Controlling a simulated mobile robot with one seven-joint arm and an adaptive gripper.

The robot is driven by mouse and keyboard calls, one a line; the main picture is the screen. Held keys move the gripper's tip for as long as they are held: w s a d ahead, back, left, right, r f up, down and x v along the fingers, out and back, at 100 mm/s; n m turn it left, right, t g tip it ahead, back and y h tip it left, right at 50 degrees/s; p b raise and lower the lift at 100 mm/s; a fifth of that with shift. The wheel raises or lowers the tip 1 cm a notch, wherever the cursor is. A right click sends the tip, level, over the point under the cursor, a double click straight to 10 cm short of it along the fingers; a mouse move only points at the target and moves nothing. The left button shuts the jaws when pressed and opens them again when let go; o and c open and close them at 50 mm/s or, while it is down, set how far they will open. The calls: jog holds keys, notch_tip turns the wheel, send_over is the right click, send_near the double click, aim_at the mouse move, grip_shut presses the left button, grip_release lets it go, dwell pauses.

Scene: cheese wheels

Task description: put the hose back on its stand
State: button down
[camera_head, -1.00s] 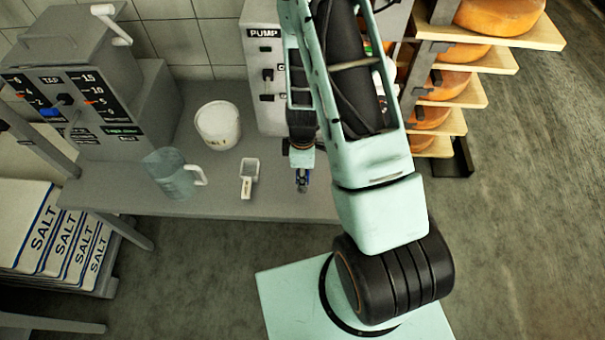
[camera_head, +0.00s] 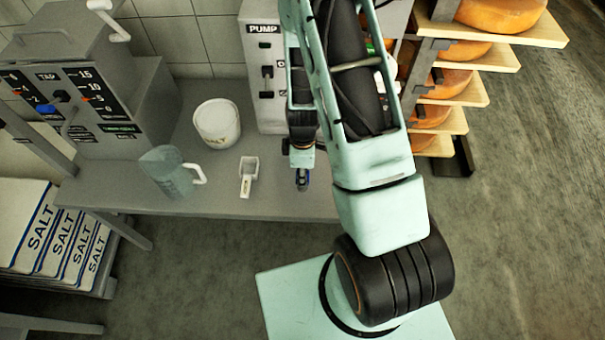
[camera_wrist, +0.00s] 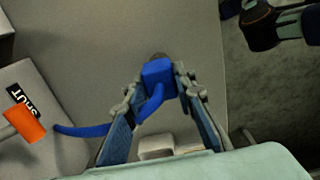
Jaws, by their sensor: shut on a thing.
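My gripper (camera_wrist: 160,100) is shut on the blue block-shaped end of the hose (camera_wrist: 158,76) in the wrist view. A short dark grey tip shows just beyond the block. The blue hose runs from the block down between the fingers, and a stretch of it shows at the left, by an orange handle (camera_wrist: 24,123). In the head view my gripper (camera_head: 302,182) is over the front right part of the grey table (camera_head: 225,202), with a little blue between its fingers. I cannot make out the hose's stand; my arm covers part of the table there.
A pump box (camera_head: 264,65) stands behind my gripper. A white scoop (camera_head: 249,176), a clear jug (camera_head: 167,172) and a white tub (camera_head: 217,123) stand to its left. A cheese rack (camera_head: 462,125) is at the right. A box marked SHUT (camera_wrist: 45,110) is beside the hose.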

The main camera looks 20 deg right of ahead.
jog(key=shift+f+b, duration=1)
jog(key=shift+f, duration=0.1)
jog(key=c, duration=1.5)
grip_release()
jog(key=shift+c, duration=0.2)
jog(key=shift+r, duration=0.1)
notch_tip(320, 180, up, 12)
jog(key=shift+f, duration=0.1)
